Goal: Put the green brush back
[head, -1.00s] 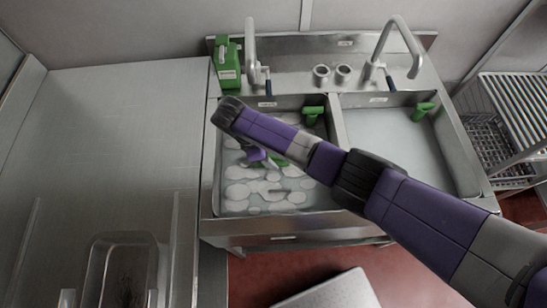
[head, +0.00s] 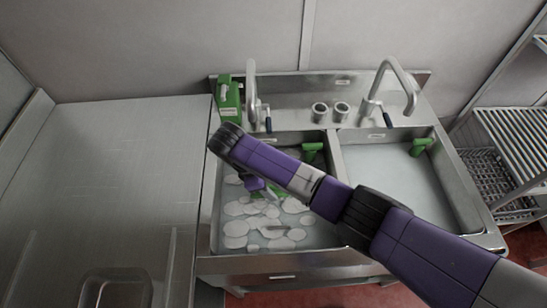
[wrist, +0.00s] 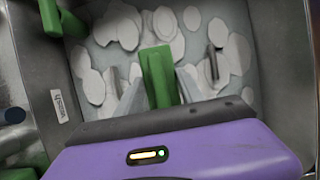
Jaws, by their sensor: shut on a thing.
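My gripper (head: 272,190) is over the left sink basin, shut on a green brush. In the wrist view, my fingers (wrist: 160,92) sit on either side of the green brush (wrist: 157,68), which points away from my wrist above the white suds. In the head view only a small green part of the brush (head: 281,187) shows beside my purple gripper; my arm hides the rest. I cannot tell whether its far end touches the water.
Other green handled items hang at the back of the left basin (head: 313,150) and right basin (head: 421,147). A bare counter (head: 120,180) is at left, a wire rack (head: 515,135) at right.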

